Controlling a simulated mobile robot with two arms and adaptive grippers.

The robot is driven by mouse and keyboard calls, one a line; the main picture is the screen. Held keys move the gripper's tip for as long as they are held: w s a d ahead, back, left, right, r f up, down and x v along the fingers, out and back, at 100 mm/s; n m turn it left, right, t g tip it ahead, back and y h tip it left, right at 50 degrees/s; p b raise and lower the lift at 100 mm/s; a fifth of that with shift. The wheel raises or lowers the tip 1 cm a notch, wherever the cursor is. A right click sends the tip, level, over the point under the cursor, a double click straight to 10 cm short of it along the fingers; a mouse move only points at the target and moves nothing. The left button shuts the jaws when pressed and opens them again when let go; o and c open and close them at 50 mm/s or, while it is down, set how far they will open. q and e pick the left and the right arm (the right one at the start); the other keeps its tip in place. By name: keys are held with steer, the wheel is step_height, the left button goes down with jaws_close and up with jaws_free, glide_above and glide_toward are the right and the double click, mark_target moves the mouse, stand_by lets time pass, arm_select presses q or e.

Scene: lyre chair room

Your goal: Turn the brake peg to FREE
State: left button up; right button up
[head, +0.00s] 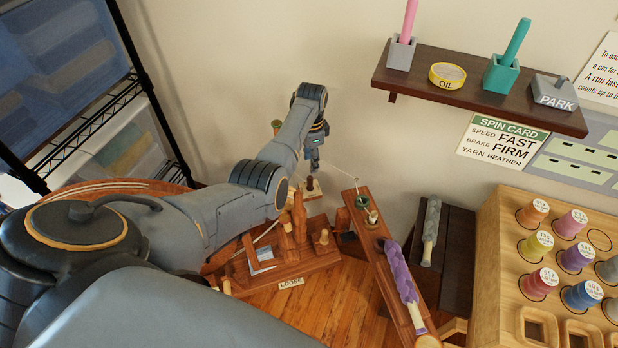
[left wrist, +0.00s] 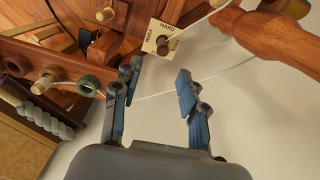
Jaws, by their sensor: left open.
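The brake peg is a short dark brown knob (left wrist: 163,48) on a small cream plate (left wrist: 154,49) in the left wrist view. The plate has black lettering around the peg; HARD reads clearly, the other words are small and tilted. In the head view the peg (head: 310,182) stands on the plate by the wall, just below my left gripper (head: 314,164). In the left wrist view my left gripper (left wrist: 160,72) is open and empty, its blue-padded fingers apart, with the peg beyond the gap between the tips. My right gripper is in neither view.
A wooden spinning device with turned posts surrounds the plate, with a LOOSE label (head: 290,283). A slanted wooden bar (head: 382,246) carries a green ring (left wrist: 88,86) and purple yarn. A thin thread passes close to my gripper. A shelf (head: 480,88) and spool rack (head: 500,250) stand right.

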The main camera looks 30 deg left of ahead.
mark_target(310, 177)
arm_select(q)
steer(key=f, duration=0.2)
steer(key=f+b, duration=0.1)
steer(key=f, duration=0.2)
steer(key=shift+a, duration=0.2)
step_height(310, 177, down, 6)
steer(key=b, duration=0.3)
steer(key=shift+w+a+r+b, duration=0.1)
steer(key=shift+b, duration=0.2)
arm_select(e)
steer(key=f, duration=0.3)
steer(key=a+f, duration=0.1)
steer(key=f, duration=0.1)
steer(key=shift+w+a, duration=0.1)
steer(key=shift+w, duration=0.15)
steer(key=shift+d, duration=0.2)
arm_select(q)
jaws_close()
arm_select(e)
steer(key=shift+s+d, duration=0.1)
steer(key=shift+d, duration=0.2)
